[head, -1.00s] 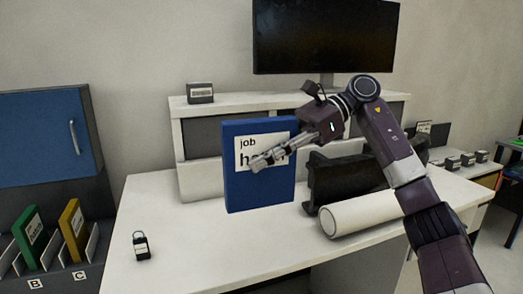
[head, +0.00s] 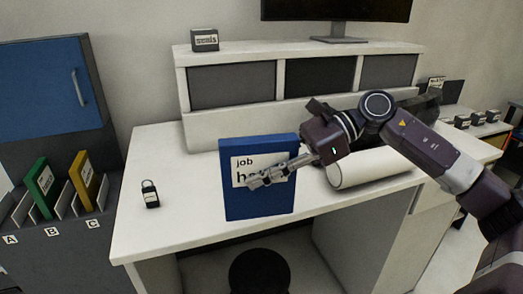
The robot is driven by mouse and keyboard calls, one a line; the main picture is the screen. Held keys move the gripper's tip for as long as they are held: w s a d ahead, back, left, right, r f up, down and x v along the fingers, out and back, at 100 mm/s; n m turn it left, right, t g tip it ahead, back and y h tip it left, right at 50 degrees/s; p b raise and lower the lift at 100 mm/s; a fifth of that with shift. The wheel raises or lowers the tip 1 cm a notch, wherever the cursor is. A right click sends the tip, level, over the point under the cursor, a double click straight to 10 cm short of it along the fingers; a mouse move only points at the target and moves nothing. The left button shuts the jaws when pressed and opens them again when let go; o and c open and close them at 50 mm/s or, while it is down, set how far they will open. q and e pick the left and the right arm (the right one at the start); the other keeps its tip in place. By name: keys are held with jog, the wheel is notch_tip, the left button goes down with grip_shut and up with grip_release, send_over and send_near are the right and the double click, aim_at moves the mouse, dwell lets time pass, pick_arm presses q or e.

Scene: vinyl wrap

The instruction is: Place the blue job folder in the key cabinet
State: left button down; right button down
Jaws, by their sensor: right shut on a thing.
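The blue job folder (head: 259,202) is upright in the head view, at the front edge of the white desk, with its white label facing me. My right gripper (head: 254,182) reaches across the label from the right and is shut on the folder; its fingers cover part of the lettering. The key cabinet (head: 40,88) is at the left, with a blue door that looks shut and a vertical handle. Below it is a grey rack with slots marked A, B and C, holding a green folder (head: 42,186) and a yellow folder (head: 82,180). My left gripper is not in view.
A padlock (head: 150,194) stands on the white desk (head: 185,220) at the left. A white roll (head: 372,168) lies at the right. A small labelled box (head: 205,40) and a monitor (head: 335,10) stand on the raised shelf. A dark round stool (head: 259,272) is under the desk.

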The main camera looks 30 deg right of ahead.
jog(key=s+a+f+m+t, duration=0.1)
jog(key=s+a+f, duration=0.3)
jog(key=f, duration=0.7)
jog(key=s+a+f+m+t+h, duration=0.1)
jog(key=s+a+f, duration=0.2)
jog(key=f, duration=0.8)
jog(key=shift+s+a+m+t, duration=0.4)
jog(key=shift+a, duration=0.15)
